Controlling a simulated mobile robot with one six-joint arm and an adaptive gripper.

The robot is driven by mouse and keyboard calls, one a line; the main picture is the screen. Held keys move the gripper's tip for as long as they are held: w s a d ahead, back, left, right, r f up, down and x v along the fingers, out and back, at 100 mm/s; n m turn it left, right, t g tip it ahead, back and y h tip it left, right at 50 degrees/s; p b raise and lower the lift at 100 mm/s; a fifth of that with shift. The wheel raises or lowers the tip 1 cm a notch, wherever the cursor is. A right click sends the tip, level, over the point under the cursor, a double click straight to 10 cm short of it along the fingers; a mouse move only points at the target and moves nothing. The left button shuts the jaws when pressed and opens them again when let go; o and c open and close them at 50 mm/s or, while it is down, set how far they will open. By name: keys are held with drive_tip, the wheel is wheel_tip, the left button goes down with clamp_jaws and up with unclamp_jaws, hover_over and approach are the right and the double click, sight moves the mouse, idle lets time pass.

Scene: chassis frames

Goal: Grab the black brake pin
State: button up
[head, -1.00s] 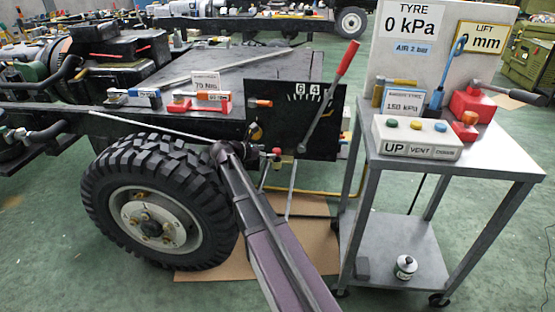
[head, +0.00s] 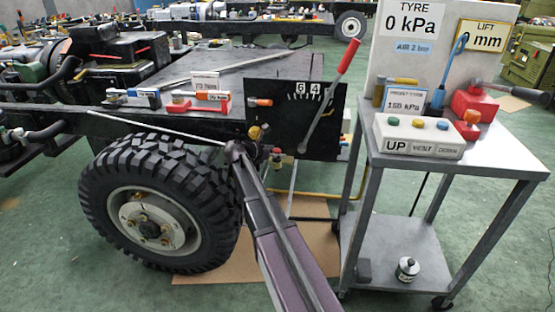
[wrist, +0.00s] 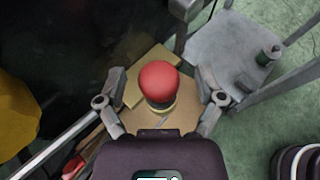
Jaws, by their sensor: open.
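My gripper (wrist: 162,88) is open in the wrist view, with one finger on each side of a round red knob (wrist: 159,80). The knob has a yellow band below it and appears to be between the fingers, with gaps on both sides. In the head view my arm reaches up to the lower edge of the black panel (head: 322,142), and my fingers are too small to make out there. I cannot pick out a black brake pin in either view.
A large tyre (head: 105,190) stands left of my arm. A grey trolley (head: 505,165) with a button box (head: 418,150) stands to the right. A red-handled lever (head: 348,56) rises from the panel. A yellow object (wrist: 16,112) lies at the wrist view's left edge.

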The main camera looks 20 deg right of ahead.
idle(0.4)
clamp_jaws()
drive_tip(key=shift+r, duration=0.15)
wheel_tip(320, 180, up, 10)
drive_tip(key=p, duration=1)
idle(0.8)
